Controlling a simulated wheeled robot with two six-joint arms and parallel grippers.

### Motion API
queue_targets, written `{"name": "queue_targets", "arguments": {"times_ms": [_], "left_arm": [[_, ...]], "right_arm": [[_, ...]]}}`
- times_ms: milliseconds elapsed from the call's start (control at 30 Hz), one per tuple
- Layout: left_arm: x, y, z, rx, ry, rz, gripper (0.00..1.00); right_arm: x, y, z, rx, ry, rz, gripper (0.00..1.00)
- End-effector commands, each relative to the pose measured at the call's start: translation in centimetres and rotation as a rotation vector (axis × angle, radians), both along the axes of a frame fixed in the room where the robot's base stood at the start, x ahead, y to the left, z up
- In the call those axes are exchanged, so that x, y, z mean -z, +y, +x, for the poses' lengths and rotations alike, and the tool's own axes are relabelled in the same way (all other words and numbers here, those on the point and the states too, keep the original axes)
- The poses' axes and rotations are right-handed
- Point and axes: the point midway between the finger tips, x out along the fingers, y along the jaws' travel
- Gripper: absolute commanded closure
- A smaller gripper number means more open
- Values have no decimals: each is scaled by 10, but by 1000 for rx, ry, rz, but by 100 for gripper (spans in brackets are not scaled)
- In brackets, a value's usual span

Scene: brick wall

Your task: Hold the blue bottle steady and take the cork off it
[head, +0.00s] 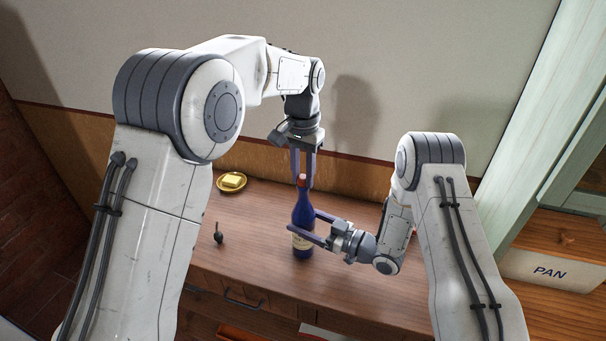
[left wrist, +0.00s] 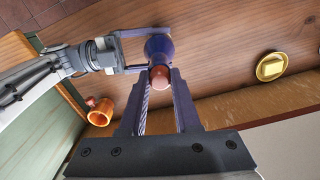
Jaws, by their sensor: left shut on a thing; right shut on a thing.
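The blue bottle (head: 302,208) stands upright on the wooden cabinet top, with a pale label low on its body. Its reddish-brown cork (head: 302,179) sits at the top of the neck. My left gripper (head: 302,184) comes down from above and is shut on the cork. In the left wrist view the cork (left wrist: 159,77) shows between the two fingertips, with the blue bottle (left wrist: 158,46) beyond it. My right gripper (head: 303,222) reaches in from the right and is shut on the bottle's body, with a finger on either side. Part of the label is hidden behind it.
A yellow dish (head: 231,182) with a yellow block stands at the back left. A small dark object (head: 218,234) lies left of the bottle. An orange cup (left wrist: 101,114) shows in the left wrist view. A bin marked PAN (head: 551,271) is at the right.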

Motion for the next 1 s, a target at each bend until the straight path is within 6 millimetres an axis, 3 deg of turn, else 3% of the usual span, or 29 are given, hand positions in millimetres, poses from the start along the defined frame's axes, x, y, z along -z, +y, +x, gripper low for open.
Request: {"name": "queue_targets", "arguments": {"times_ms": [400, 1000], "left_arm": [[-1, 0, 0, 0, 0, 0, 100], [-21, 0, 0, 0, -1, -1, 100]], "right_arm": [[1, 0, 0, 0, 4, -1, 100], [1, 0, 0, 0, 4, 0, 100]]}}
